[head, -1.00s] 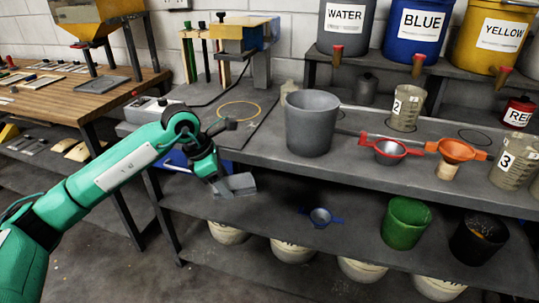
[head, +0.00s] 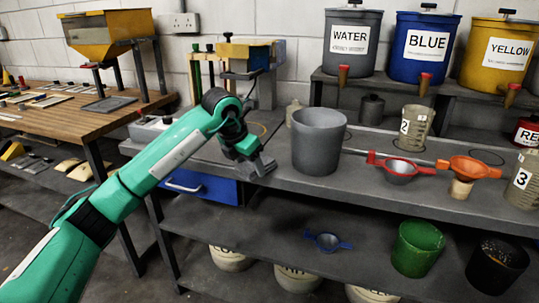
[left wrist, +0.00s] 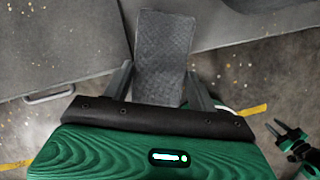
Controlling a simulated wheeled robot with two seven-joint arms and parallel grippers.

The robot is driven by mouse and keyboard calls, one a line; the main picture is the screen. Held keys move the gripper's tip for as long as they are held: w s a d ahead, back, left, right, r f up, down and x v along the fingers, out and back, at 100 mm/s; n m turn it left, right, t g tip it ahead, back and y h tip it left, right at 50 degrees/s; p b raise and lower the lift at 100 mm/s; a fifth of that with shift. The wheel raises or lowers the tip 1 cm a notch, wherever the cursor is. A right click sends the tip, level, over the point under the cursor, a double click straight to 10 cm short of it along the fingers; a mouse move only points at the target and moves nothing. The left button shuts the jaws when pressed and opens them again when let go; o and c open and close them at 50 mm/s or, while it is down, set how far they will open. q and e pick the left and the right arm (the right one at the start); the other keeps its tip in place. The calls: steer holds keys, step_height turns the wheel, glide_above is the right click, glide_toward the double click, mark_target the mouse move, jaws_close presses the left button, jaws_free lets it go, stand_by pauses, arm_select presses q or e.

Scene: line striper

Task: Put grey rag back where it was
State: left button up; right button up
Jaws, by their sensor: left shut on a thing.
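My left gripper (head: 256,162) is shut on the grey rag (head: 265,166), at the front edge of the upper bench surface, left of the grey bucket. In the left wrist view the rag (left wrist: 163,45) is a dark grey, textured flat strip between the two fingers, sticking out past them. The head view does not clearly show whether the rag touches the bench (head: 350,185).
The grey bucket (head: 318,142) stands close right of my left gripper. A blue drawer (head: 200,187) is below. The lower shelf holds a blue strainer (head: 327,241) and a green bucket (head: 417,248).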

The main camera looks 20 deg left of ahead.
arm_select(q)
steer(key=w, duration=0.1)
steer(key=w+d, duration=0.1)
steer(key=w, duration=0.1)
steer(key=shift+d, duration=0.15)
steer(key=w, duration=0.1)
steer(key=w+d, duration=0.1)
steer(key=w, duration=0.1)
steer(key=w+d, duration=0.1)
steer(key=shift+w+d, duration=0.1)
steer(key=shift+w, duration=0.1)
steer(key=shift+f, duration=0.3)
steer(key=shift+s, duration=0.1)
steer(key=shift+f, duration=0.1)
steer(key=o, duration=0.9)
